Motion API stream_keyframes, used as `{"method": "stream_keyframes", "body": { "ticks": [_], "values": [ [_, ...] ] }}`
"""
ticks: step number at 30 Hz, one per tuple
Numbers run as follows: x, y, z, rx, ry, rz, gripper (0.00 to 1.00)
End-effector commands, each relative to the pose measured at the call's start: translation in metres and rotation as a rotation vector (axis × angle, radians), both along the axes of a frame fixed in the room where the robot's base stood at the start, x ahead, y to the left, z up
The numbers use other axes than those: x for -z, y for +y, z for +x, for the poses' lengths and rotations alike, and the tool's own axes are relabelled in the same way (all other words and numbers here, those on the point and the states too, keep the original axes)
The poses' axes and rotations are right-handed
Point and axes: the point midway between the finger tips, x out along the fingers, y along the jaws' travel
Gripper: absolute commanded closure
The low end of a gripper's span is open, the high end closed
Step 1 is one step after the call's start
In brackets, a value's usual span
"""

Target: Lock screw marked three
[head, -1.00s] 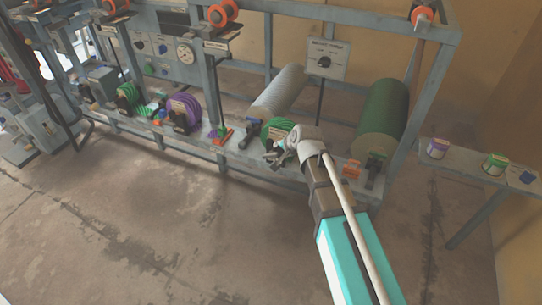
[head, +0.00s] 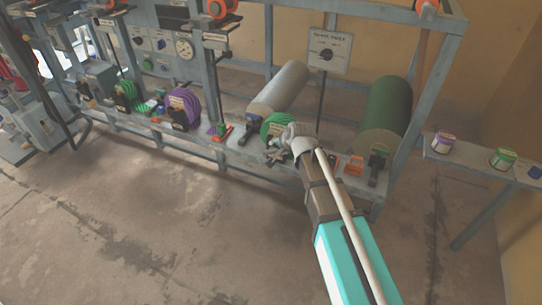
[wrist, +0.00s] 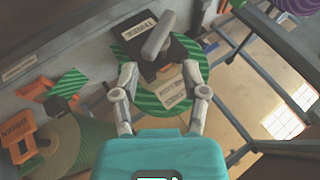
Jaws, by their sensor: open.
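The screw marked three shows in the wrist view as a grey bar-shaped handle (wrist: 158,36) on a black block (wrist: 172,52), with a label reading "THREE" at its left. A green striped disc (wrist: 128,52) lies behind the block; it also shows in the head view (head: 273,122). My gripper (wrist: 160,72) is open and empty. Its two fingers stand apart over the disc, with the handle above the gap between them in the picture; I cannot tell the remaining depth. In the head view my gripper (head: 277,151) is at the bench front beside the green disc, partly covering the area around it.
A grey roller (head: 280,88) and a dark green roller (head: 384,112) lie on the bench. A purple striped disc (head: 184,106) stands further left. An orange clamp (wrist: 22,136) and small green striped pieces (wrist: 68,82) are left of my gripper. The floor in front is clear.

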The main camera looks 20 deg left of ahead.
Motion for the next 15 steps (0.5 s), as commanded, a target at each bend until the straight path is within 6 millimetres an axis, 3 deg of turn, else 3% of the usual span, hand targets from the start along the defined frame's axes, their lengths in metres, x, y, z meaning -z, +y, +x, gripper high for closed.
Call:
{"method": "stream_keyframes", "body": {
  "ticks": [15],
  "values": [
    [0.044,0.026,0.025,0.000,-0.002,0.002,0.43]
  ]
}}
